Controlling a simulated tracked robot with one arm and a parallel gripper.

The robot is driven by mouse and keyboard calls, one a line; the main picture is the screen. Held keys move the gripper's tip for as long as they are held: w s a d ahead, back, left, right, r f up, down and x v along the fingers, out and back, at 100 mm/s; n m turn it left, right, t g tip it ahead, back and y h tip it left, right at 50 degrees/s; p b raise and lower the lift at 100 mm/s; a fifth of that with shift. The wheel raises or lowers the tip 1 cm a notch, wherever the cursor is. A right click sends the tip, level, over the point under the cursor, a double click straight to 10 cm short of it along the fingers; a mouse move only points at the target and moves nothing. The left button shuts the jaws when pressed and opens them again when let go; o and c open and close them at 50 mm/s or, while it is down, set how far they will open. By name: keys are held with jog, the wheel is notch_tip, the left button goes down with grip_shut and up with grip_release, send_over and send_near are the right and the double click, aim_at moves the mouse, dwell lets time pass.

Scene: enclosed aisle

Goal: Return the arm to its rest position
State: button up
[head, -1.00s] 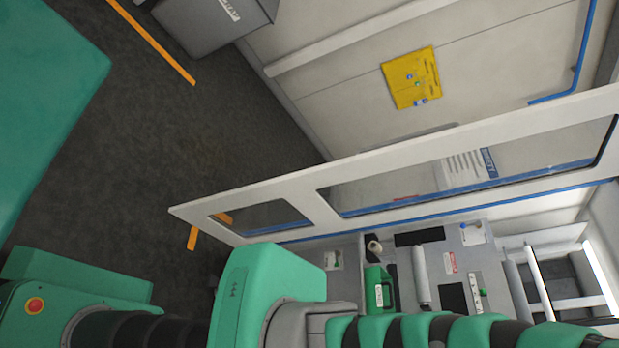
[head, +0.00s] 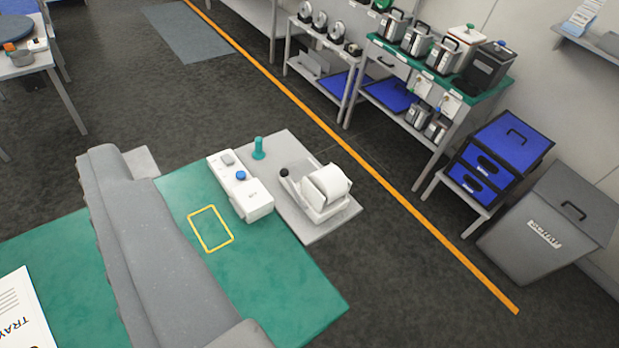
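A long grey link of my arm (head: 165,260) crosses the lower left of the view, over a flat green surface (head: 290,290). My gripper is not in view, so its fingers and anything in them cannot be seen. I cannot tell whether the arm touches the green surface.
A white box with a blue button (head: 245,195) and a white roll holder (head: 318,192) sit by the green surface. Beyond an orange floor line (head: 385,180) stand a green-topped bench (head: 485,100), blue drawers (head: 500,155) and a grey bin (head: 555,225). Dark floor lies open upper left.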

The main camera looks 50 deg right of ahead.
jog(key=shift+s+d+r, duration=0.35)
jog(key=shift+d+r, duration=0.05)
jog(key=shift+d, duration=0.2)
notch_tip(320, 180, down, 8)
jog(key=b, duration=0.7)
jog(key=shift+r, duration=0.25)
